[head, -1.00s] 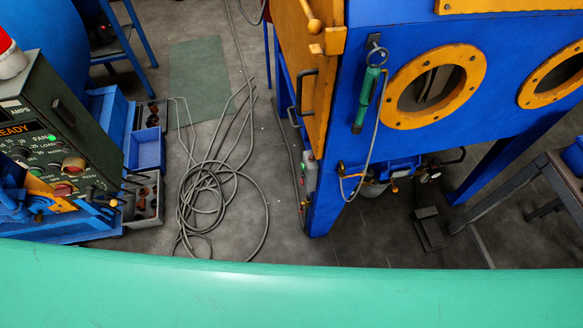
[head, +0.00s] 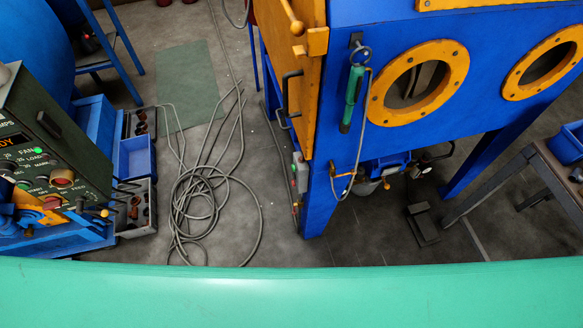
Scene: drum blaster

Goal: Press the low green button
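A dark control panel (head: 60,125) stands at the left edge, cut off by the frame. It bears a bright green light or button (head: 38,150) near the FAN label and a large red button (head: 62,178) lower down. Smaller dark green round controls (head: 41,183) sit beside the red one; which is a button is too small to tell. A small grey switch box (head: 300,172) on the blue cabinet's left side shows a red and possibly a green spot, low down. Neither of my grippers is in view.
The blue blast cabinet (head: 345,90) with orange port rings (head: 418,52) fills the right. Grey cable (head: 200,200) lies coiled on the floor between panel and cabinet. Blue bins (head: 138,155) stand beside the panel. A foot pedal (head: 422,225) and grey bench (head: 500,185) are at right.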

